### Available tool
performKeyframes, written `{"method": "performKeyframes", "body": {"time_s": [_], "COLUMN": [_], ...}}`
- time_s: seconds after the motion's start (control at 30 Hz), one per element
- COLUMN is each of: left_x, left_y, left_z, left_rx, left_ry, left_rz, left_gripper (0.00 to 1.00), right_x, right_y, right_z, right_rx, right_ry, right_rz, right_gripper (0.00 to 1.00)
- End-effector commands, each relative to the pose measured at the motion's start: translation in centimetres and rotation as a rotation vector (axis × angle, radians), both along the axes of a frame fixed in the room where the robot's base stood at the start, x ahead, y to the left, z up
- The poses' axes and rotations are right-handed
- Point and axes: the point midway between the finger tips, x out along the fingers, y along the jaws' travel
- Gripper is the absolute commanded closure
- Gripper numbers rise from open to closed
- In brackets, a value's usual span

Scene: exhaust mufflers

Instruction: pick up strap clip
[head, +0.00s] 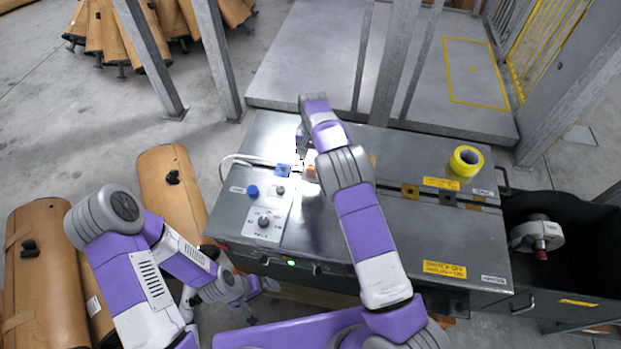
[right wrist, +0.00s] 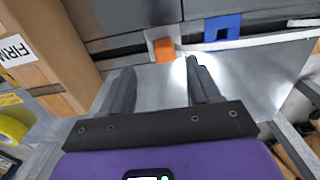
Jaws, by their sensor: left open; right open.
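A small orange block (head: 311,170) and a blue piece (head: 283,170) sit beside a whitish strap (head: 262,160) on the grey metal cabinet top (head: 405,225). I cannot tell for certain which is the strap clip. In the right wrist view the orange block (right wrist: 164,49) lies ahead between the fingers' lines, with the blue piece (right wrist: 223,27) to its right on the strap (right wrist: 262,39). My right gripper (right wrist: 160,75) is open and empty; in the head view my right arm partly hides this area. My left gripper (head: 268,286) is open, low at the cabinet's front edge.
A yellow tape roll (head: 466,161) lies on the cabinet's right part. A control panel (head: 263,222) with a knob is at the left front. A brown box (right wrist: 50,38) stands left in the right wrist view. Brown cylinders (head: 170,195) lie left of the cabinet.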

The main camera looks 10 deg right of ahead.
Motion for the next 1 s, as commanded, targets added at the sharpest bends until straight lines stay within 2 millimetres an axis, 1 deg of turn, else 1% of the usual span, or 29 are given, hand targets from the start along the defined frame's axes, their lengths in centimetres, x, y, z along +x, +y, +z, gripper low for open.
{"method": "performKeyframes", "body": {"time_s": [0.03,0.17,0.37,0.5,0.6,0.73,0.93,0.97,1.0], "left_x": [0.0,0.0,0.0,0.0,0.0,0.0,0.0,0.0,0.0], "left_y": [0.0,0.0,0.0,0.0,0.0,0.0,0.0,0.0,0.0], "left_z": [-0.5,-0.8,-1.4,-2.2,-2.5,-2.6,-2.5,-2.5,-2.5], "left_rx": [0.0,0.0,0.0,0.0,0.0,0.0,0.0,0.0,0.0], "left_ry": [-0.001,-0.001,-0.001,-0.001,-0.001,-0.001,-0.001,-0.001,-0.001], "left_rz": [0.0,-0.001,-0.001,-0.001,-0.001,-0.001,-0.001,-0.001,-0.001], "left_gripper": [0.0,0.0,0.0,0.0,0.0,0.0,0.0,0.0,0.0], "right_x": [0.0,0.0,0.3,0.7,0.8,0.8,0.8,0.8,0.8], "right_y": [0.0,0.0,0.1,0.3,0.3,0.3,0.3,0.3,0.3], "right_z": [-0.6,-1.6,-3.9,-6.2,-7.4,-8.0,-8.0,-8.0,-8.0], "right_rx": [0.0,-0.001,-0.001,-0.001,-0.001,0.0,0.0,0.0,0.0], "right_ry": [-0.001,0.001,-0.001,0.002,0.0,-0.001,-0.001,-0.001,-0.001], "right_rz": [0.0,0.0,0.001,0.001,0.0,0.0,0.0,0.0,0.0], "right_gripper": [0.38,0.38,0.38,0.38,0.38,0.38,0.38,0.41,0.47]}}
